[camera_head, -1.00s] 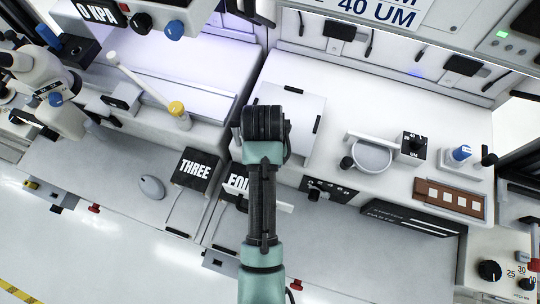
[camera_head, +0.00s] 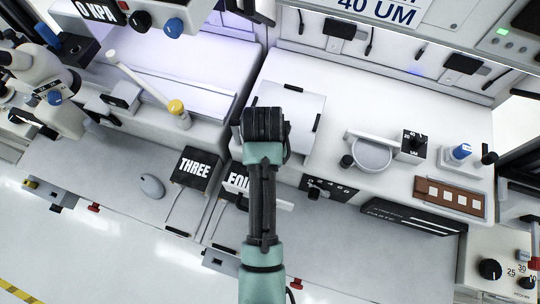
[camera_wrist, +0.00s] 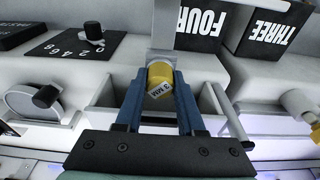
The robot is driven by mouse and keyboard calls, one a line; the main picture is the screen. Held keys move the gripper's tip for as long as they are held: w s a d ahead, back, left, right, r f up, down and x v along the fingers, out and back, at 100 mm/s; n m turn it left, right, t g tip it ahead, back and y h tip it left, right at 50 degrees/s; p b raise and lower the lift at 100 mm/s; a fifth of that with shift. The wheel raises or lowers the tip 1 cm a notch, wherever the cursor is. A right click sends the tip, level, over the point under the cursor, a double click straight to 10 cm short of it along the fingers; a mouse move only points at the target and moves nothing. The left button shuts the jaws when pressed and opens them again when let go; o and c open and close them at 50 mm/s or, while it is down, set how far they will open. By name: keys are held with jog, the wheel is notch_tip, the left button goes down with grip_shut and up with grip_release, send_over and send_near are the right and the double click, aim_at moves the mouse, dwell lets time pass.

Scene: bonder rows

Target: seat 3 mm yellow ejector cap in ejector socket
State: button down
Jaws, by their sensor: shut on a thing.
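My gripper (camera_wrist: 158,88) is shut on a yellow cap in the wrist view. The yellow cap (camera_wrist: 160,76) is a short cylinder with a white "3 MM" label, held between the tips of the two blue fingers. A pale grey upright part (camera_wrist: 164,28) ends just behind the cap; I cannot tell whether the two touch. No open ejector socket shows clearly; the cap and fingers cover that spot. In the head view my arm's dark wrist hides the fingers and the cap.
The FOUR sign (camera_wrist: 202,24) and THREE sign (camera_wrist: 268,30) stand near the gripper. Another yellow-ended part (camera_head: 177,107) with a pale rod stands at the left. A dial panel (camera_head: 327,188) and a round dish (camera_head: 372,153) lie to the right.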

jog(key=shift+s+f, duration=0.1)
jog(key=shift+f, duration=0.05)
jog(key=shift+c, duration=2.2)
grip_release()
notch_tip(320, 180, up, 13)
jog(key=s+p, duration=0.1)
jog(key=p, duration=0.3)
jog(key=shift+s+a, duration=0.3)
jog(key=shift+a, duration=0.05)
